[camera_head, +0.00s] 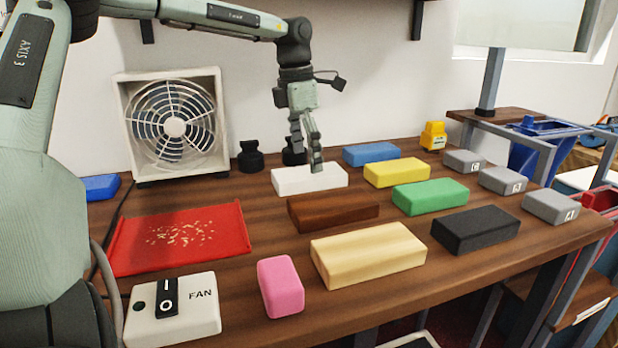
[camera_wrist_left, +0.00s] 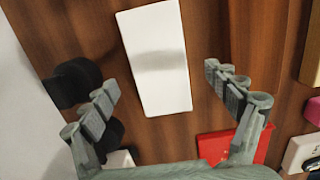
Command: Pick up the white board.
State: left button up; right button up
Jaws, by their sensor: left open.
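The white board (camera_head: 290,182) lies flat on the wooden counter, behind the brown board (camera_head: 335,212). In the left wrist view the white board (camera_wrist_left: 155,55) lies lengthwise between the two fingers, with a soft shadow across it. My left gripper (camera_head: 307,150) is open and empty, pointing down just above the white board. In the wrist view its fingers (camera_wrist_left: 162,85) stand on either side of the board, with gaps on both sides. My right gripper is not in view.
Black knobs (camera_head: 250,157) stand behind, near a box fan (camera_head: 125,105). Blue (camera_head: 371,154), yellow (camera_head: 397,172) and green (camera_head: 430,196) boards lie to the right. A red tray (camera_head: 180,260) lies front left, with a pink block (camera_head: 280,286) and fan switch (camera_head: 200,315) in front.

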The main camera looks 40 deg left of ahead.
pick_arm(q)
jog(key=shift+w+f, duration=0.2)
jog(key=shift+f, duration=1.25)
jog(key=c, duration=1.4)
